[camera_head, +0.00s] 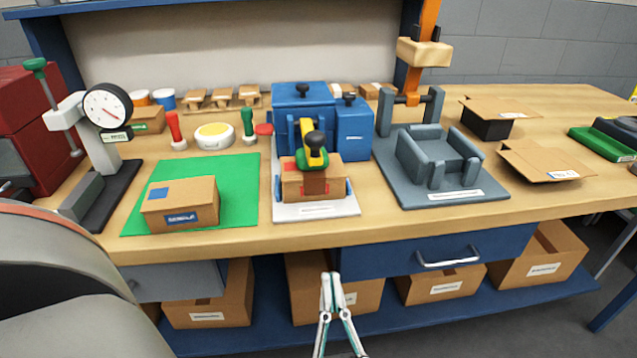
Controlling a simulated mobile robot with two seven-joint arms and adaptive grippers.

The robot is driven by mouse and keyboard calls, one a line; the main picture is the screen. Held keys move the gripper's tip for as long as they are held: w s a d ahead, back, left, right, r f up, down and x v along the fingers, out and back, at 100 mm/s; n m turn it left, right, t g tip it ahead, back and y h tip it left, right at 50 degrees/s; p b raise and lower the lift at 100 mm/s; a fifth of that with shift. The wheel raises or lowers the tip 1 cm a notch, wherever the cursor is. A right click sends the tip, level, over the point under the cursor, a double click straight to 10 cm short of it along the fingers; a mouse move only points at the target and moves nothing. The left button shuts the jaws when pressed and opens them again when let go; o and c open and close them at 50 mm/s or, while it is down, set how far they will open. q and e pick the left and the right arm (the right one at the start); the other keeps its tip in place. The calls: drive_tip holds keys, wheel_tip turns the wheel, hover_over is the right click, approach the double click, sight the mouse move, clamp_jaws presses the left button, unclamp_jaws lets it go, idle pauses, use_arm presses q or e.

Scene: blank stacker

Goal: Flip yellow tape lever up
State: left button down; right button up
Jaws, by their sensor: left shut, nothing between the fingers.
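The yellow tape lever (305,126) with a black round knob is on the front of a blue machine (352,141) at the middle of the bench. It slopes forward and down over a small cardboard box (297,184), with green parts at its lower end. Whether it touches the box I cannot tell. My left gripper (330,277) is at the bottom middle, in front of and below the bench edge, well apart from the lever. It is shut and empty. My right gripper is not in view.
A closed box (181,203) sits on a green mat (238,190) to the left, beside a dial gauge stand (106,105). A grey fixture (437,153) stands right of the machine. The bench's wooden front strip (290,238) is clear. Boxes fill the lower shelf.

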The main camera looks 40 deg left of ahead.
use_arm(q)
drive_tip(key=p+x, duration=0.2)
drive_tip(key=x, duration=1.2)
drive_tip(key=shift+r, duration=0.4)
drive_tip(key=shift+w+a+r, duration=0.35)
drive_tip(key=shift+w+a, duration=0.15)
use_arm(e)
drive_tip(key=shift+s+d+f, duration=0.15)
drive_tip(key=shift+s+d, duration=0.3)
